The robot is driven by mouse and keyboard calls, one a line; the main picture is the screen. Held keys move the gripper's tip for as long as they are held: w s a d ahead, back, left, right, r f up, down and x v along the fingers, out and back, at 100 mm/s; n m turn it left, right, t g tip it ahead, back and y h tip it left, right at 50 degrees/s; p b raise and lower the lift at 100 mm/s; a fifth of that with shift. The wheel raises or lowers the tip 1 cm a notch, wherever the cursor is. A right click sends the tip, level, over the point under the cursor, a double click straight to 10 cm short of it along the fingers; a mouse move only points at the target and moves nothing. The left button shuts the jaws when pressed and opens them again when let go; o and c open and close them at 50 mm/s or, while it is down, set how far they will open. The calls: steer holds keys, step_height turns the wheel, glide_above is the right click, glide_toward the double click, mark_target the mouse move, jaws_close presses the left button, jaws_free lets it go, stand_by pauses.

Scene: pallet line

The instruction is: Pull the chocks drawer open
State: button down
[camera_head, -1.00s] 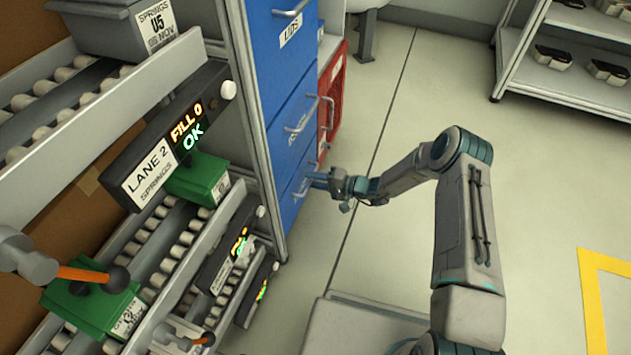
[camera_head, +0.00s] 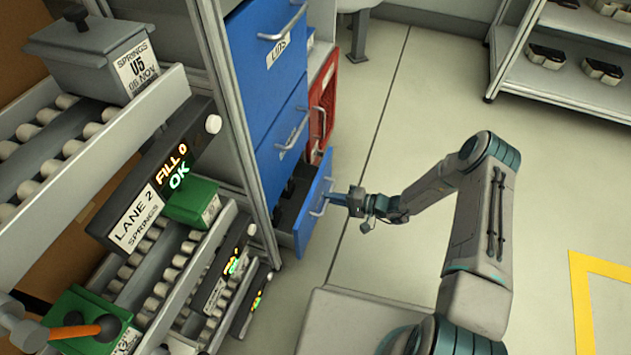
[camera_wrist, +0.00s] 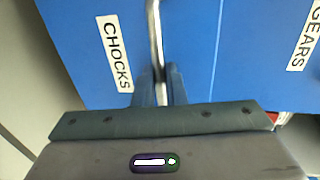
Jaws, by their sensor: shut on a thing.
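The chocks drawer (camera_head: 314,203) is the lowest blue drawer of the cabinet in the head view. It stands partly open, and dark items show inside behind its front. In the wrist view its blue front (camera_wrist: 85,50) carries a white CHOCKS label (camera_wrist: 115,53). My gripper (camera_head: 338,198) is at the drawer front, shut on its metal handle (camera_wrist: 155,35). The handle also shows in the head view (camera_head: 322,198). The blue fingers (camera_wrist: 158,88) sit on both sides of the handle in the wrist view.
Above are a blue drawer (camera_head: 283,130) and the LIDS drawer (camera_head: 265,50), both closed. A red crate (camera_head: 322,105) stands behind. Roller lanes with bins, including a green bin (camera_head: 190,203), are at the left. The floor (camera_head: 400,120) right of the cabinet is clear.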

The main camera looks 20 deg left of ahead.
steer(key=f+v, duration=0.3)
steer(key=v, duration=1.3)
steer(key=shift+d, duration=0.75)
steer(key=shift+f, duration=0.1)
steer(key=c, duration=1.5)
jaws_free()
steer(key=p+v, duration=0.2)
steer(key=v, duration=1.1)
steer(key=shift+d+p, duration=0.4)
steer(key=shift+s, duration=0.1)
